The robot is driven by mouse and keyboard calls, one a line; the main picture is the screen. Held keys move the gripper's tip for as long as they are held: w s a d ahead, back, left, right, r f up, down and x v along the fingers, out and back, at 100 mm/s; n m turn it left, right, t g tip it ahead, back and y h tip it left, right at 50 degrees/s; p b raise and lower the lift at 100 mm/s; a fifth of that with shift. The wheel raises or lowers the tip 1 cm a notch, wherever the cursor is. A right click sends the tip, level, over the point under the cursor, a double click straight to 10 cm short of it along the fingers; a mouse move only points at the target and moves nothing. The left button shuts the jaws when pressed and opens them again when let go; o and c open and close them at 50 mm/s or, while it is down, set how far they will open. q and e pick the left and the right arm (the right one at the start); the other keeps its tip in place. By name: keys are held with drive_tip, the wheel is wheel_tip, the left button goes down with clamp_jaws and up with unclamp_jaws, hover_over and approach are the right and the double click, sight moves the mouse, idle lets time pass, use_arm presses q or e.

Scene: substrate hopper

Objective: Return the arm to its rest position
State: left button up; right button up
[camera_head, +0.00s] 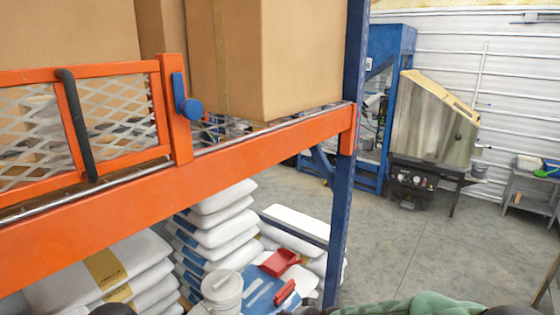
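Neither of my grippers shows clearly in the head view. Dark rounded shapes and a green and dark form lie cut off along the bottom edge. I cannot tell what they are, and no fingertips show there.
An orange and blue rack (230,150) crosses close in front, with cardboard boxes (290,60) and a mesh gate (110,110) on it. White sacks (215,225), a white bucket (222,290) and a red scoop (279,262) are below. A hopper machine (435,125) stands behind open floor (430,240).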

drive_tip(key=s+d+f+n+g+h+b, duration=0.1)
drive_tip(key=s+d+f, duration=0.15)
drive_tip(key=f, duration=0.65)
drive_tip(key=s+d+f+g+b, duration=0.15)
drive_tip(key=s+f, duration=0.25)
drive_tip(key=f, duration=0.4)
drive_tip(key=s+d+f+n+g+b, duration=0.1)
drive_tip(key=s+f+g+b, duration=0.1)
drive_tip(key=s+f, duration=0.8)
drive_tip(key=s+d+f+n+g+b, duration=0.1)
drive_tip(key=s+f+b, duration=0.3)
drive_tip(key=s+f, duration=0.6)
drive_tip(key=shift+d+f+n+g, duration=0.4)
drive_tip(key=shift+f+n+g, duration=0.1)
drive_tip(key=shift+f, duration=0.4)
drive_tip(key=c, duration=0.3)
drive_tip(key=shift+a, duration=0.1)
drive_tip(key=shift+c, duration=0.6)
